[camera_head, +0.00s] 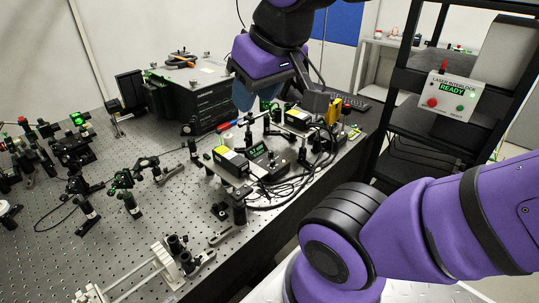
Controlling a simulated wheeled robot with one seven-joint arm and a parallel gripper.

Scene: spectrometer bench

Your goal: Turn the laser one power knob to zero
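Two dark boxes with yellow-and-white labels stand on the optical bench: a nearer one (231,162) and a farther one (297,117). A small controller with a green lit display (257,151) is beside the nearer box. I cannot tell which is laser one, and its power knob is too small to make out. My gripper (280,100) hangs from the purple wrist above the back of this group, apart from the nearer controller. Its fingertips are not clear, so I cannot tell whether it is open. Nothing held is visible.
The perforated bench (145,215) carries several optic mounts at left. A dark stacked box (190,100) stands behind. Black cables (285,190) loop near the bench's right edge. A black rack (420,125) with a laser interlock box (449,97) reading READY stands right.

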